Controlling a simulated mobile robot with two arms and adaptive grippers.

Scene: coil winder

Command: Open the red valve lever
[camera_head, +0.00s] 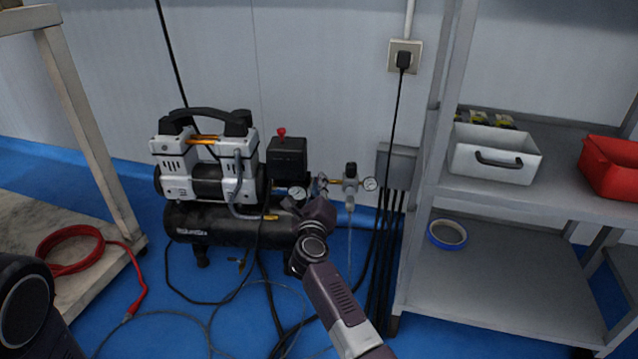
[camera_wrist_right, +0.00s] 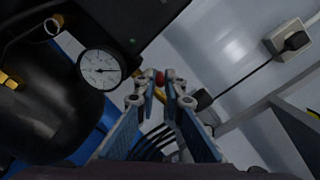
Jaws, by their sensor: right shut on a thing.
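The red valve lever (camera_wrist_right: 160,77) shows in the right wrist view as a small red piece between my fingertips. My right gripper (camera_wrist_right: 161,88) is shut on it, with its two fingers close together at the tips. In the head view my right gripper (camera_head: 316,184) reaches the fittings at the right end of the black compressor (camera_head: 190,222), and the lever is hidden there. How far the lever is turned cannot be told. My left gripper is out of view; only a dark part of my left arm shows at the lower left.
A round gauge (camera_wrist_right: 101,69) sits left of the fingers in the wrist view. A regulator (camera_head: 350,180) with a gauge stands just right of my gripper. A grey shelf (camera_head: 490,285) is at the right. Black cables and a red hose (camera_head: 72,262) lie around the compressor.

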